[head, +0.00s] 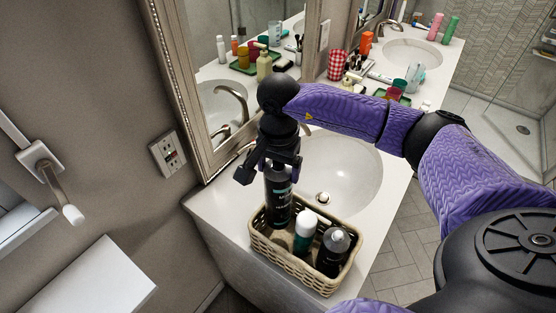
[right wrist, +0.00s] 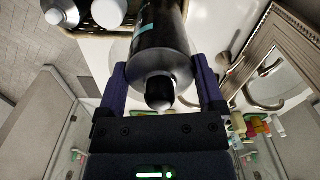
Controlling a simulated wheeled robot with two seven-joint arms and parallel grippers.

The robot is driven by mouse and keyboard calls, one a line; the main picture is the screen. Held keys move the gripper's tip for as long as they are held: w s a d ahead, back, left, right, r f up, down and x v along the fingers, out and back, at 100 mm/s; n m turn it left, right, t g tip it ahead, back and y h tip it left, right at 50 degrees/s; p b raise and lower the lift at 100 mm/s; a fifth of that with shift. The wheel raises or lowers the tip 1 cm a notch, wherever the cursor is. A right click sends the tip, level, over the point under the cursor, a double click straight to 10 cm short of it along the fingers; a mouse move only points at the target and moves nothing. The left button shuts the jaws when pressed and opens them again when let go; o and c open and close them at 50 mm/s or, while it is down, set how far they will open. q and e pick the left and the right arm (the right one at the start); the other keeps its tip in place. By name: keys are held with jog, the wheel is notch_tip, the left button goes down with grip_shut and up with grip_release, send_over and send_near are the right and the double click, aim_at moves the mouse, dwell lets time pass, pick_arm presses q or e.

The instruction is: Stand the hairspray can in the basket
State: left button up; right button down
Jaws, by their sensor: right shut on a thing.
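The hairspray can (head: 278,200) is a dark cylinder with a pale label, held roughly upright. My right gripper (head: 279,163) is shut on its upper part from above. The can's lower end is at the back left part of the wicker basket (head: 322,284); whether it rests on the basket floor is hidden. In the right wrist view the can (right wrist: 160,50) sits between the two fingers of my right gripper (right wrist: 163,88). The basket (right wrist: 95,28) shows beyond it. My left gripper is not in view.
The basket also holds a green bottle with a white cap (head: 304,232) and a dark bottle with a grey top (head: 332,252). It stands at the counter's near end, in front of the sink (head: 345,170). The mirror (head: 215,100) is close behind my right gripper.

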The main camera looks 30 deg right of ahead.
notch_tip(320, 180, down, 6)
jog(key=b, duration=0.4)
jog(key=shift+f+b, duration=0.5)
jog(key=shift+b, duration=0.15)
jog(key=shift+f, duration=0.1)
